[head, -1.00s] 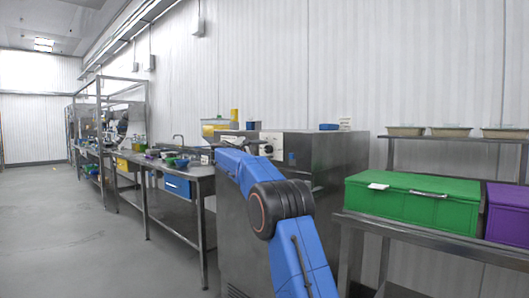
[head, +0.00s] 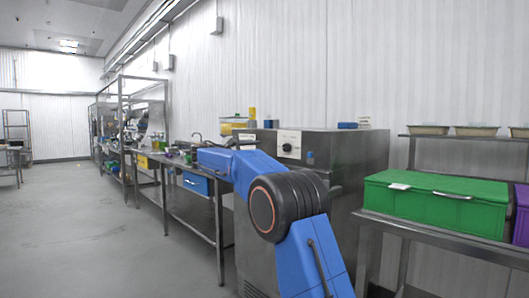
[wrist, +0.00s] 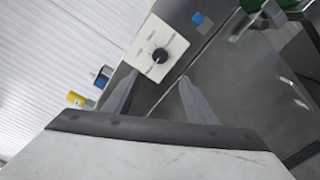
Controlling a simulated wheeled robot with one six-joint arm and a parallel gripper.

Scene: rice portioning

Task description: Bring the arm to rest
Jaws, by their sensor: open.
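My blue arm (head: 302,252) rises from the bottom of the head view and bends at a dark round joint. Its far link reaches left in front of a steel machine. My gripper (wrist: 158,95) shows in the wrist view as two grey fingers spread apart, with nothing between them. Beyond the fingers is the steel machine (wrist: 235,100) with a white panel and black dial; the machine also shows in the head view (head: 350,165). I cannot make out the fingers in the head view.
A green box (head: 435,203) and a purple box (head: 522,215) stand on a steel table at right, below a shelf of trays (head: 428,129). A long steel bench (head: 195,200) runs along the wall at left. The floor (head: 80,230) at left is open.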

